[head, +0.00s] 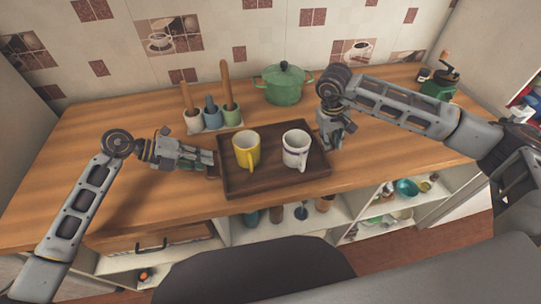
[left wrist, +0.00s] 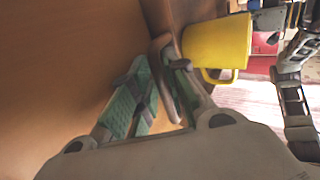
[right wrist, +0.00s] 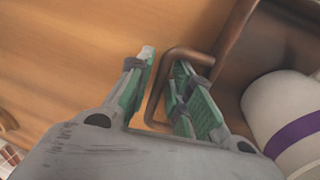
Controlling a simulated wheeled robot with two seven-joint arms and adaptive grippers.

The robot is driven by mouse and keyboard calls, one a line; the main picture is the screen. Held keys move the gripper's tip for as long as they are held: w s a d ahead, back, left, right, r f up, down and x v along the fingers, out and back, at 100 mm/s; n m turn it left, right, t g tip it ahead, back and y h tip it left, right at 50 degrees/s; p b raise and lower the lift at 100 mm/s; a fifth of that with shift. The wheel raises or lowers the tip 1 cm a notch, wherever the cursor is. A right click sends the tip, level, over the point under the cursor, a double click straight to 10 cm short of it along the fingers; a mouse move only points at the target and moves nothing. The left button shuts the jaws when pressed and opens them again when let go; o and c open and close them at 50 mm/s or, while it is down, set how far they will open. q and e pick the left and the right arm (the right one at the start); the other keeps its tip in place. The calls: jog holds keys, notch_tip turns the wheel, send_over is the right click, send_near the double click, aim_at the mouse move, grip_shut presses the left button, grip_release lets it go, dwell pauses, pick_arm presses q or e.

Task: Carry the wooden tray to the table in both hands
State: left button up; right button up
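The dark wooden tray (head: 272,184) lies on the wooden counter near its front edge. A yellow mug (head: 246,150) and a white mug with a dark band (head: 296,150) stand upright on it. My left gripper (head: 211,164) is at the tray's left handle (left wrist: 158,50). Its fingers are apart, one on each side of the handle bar. My right gripper (head: 328,143) is at the tray's right end. In the right wrist view the right handle (right wrist: 153,95) passes between its parted fingers, one finger inside the loop.
Behind the tray stand a green lidded pot (head: 283,86) and a holder with several utensils (head: 212,117). A coffee grinder (head: 440,84) stands at the far right. Open shelves (head: 290,215) with dishes are below the counter. The counter's left part is clear.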

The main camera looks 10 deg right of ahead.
pick_arm(q)
jog(key=shift+d+f, duration=0.25)
jog(key=shift+d, duration=0.05)
pick_arm(e)
jog(key=shift+f, duration=0.35)
pick_arm(q)
grip_shut()
pick_arm(e)
jog(key=shift+d, duration=0.1)
grip_shut()
